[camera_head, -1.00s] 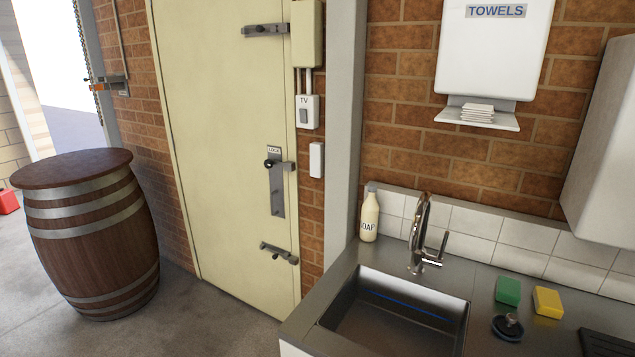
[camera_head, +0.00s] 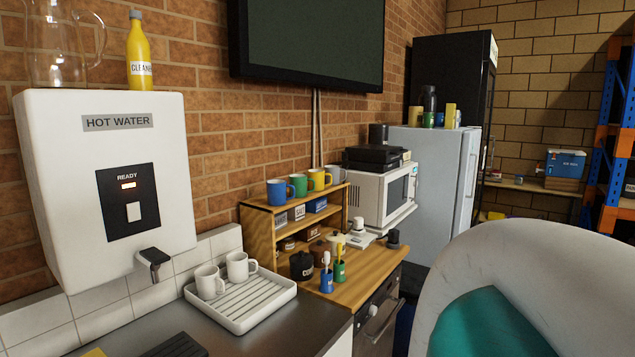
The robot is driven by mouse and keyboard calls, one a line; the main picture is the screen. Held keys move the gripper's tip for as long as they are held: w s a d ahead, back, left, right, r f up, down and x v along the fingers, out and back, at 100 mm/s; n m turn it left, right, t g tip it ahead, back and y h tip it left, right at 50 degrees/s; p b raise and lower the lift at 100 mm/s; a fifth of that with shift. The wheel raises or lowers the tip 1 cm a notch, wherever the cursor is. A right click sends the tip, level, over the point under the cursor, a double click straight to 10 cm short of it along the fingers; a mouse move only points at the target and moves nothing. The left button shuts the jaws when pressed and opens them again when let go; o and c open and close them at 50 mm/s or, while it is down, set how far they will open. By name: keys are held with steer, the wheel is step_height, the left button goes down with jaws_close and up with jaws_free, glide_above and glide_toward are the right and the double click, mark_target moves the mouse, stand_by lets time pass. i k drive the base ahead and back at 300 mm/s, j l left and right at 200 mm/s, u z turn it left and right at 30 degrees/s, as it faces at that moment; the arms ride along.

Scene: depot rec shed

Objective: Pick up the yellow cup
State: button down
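The yellow cup (camera_head: 317,179) stands upright on the top of a small wooden shelf (camera_head: 256,232) against the brick wall, in the middle of the head view. It is in a row of cups, between a green cup (camera_head: 297,185) on its left and a pale grey-blue cup (camera_head: 334,175) on its right. A blue cup (camera_head: 277,192) stands at the left end of the row. My gripper is not in view.
A wooden counter (camera_head: 352,285) holds the shelf, jars and small brush holders. A white drying tray (camera_head: 262,318) carries two white mugs. A microwave (camera_head: 372,197) stands right of the shelf.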

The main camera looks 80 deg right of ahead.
mark_target(319, 176)
steer(key=z, duration=0.4)
steer(key=l+z, duration=0.1)
steer(key=z, duration=0.75)
steer(key=l+z, duration=0.15)
steer(key=z, duration=0.25)
steer(key=i+l+z, duration=0.1)
steer(key=l, duration=0.2)
steer(key=l+z, duration=0.15)
steer(key=l, duration=0.15)
steer(key=i, duration=0.05)
